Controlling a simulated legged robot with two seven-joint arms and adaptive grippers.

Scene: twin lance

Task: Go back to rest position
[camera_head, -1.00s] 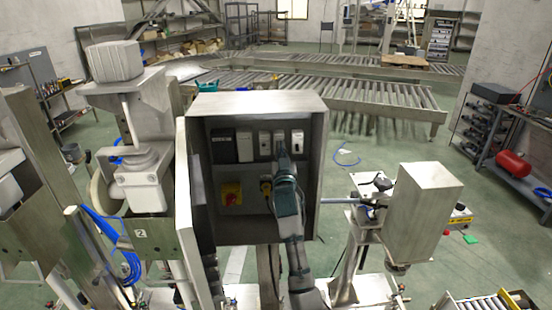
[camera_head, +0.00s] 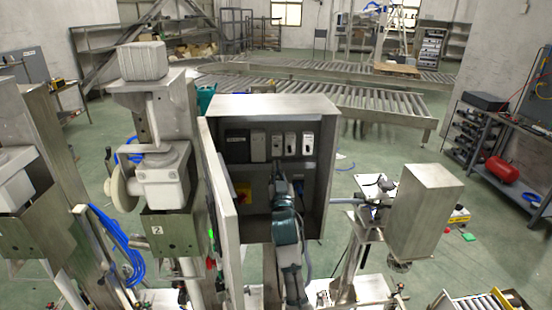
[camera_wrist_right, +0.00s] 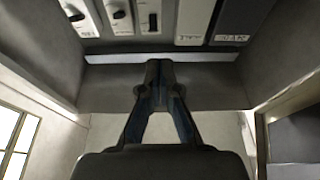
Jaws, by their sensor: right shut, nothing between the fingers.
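My right gripper (camera_head: 279,176) is inside the open grey control cabinet (camera_head: 272,105), in front of its back panel and below the row of switch modules (camera_head: 291,144). In the right wrist view its two fingers (camera_wrist_right: 161,72) meet at the tips, with nothing between them. The modules (camera_wrist_right: 120,18) are at the top of that view, apart from the fingertips. A red and yellow switch (camera_head: 243,191) sits left of the gripper, partly hidden by the cabinet door. My left gripper is not in view.
The cabinet door (camera_head: 222,205) stands open on the left. A steel box on a stand (camera_head: 428,210) is at the right, and a machine column (camera_head: 165,180) at the left. Roller conveyors (camera_head: 375,105) lie behind. Green floor (camera_head: 400,145) shows between them.

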